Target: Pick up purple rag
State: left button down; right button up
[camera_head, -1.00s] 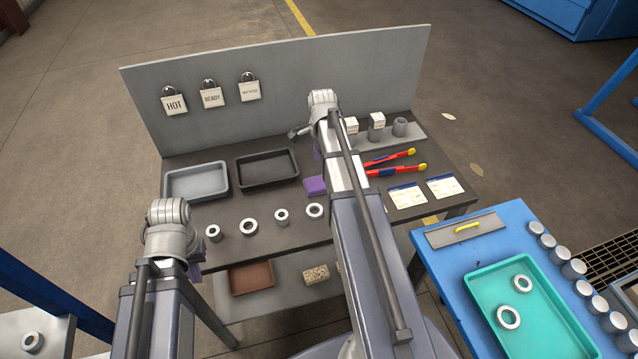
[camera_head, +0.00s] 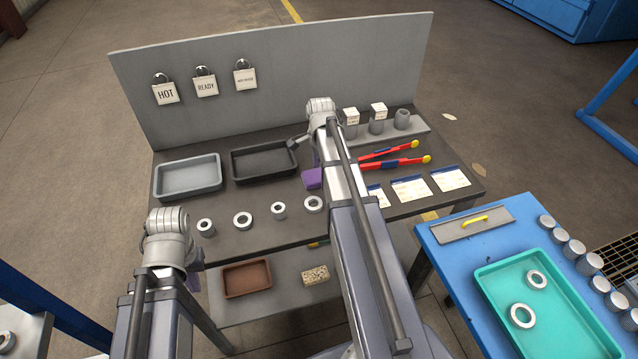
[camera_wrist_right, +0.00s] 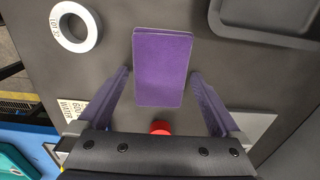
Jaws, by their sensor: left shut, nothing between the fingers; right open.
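The purple rag (camera_head: 312,178), a folded flat rectangle, lies on the dark table beside my right arm, which partly covers it in the head view. In the right wrist view the whole rag (camera_wrist_right: 162,68) shows, lying lengthwise between the two purple fingers. My right gripper (camera_wrist_right: 160,74) is open, with a gap on both sides of the rag; its height above the table is hard to judge. In the head view that gripper is mostly hidden behind its arm. My left gripper (camera_head: 194,278) is shut and empty, low at the table's front left, mostly hidden by its wrist.
A grey tray (camera_head: 188,190) and a black tray (camera_head: 238,176) lie left of the rag. Several metal rings line the front, one ring (camera_head: 313,204) close to the rag. Red-handled tongs (camera_head: 400,163) and paper cards (camera_head: 411,188) lie to the right. An upright panel (camera_head: 290,75) closes the back.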

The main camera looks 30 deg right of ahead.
aim_at(320, 174)
jog(key=shift+c, duration=0.2)
jog(key=c, duration=1.1)
jog(key=shift+c, duration=0.2)
notch_tip(320, 174, up, 10)
jog(key=p, duration=1)
jog(key=o, duration=0.8)
jog(key=c, duration=0.6)
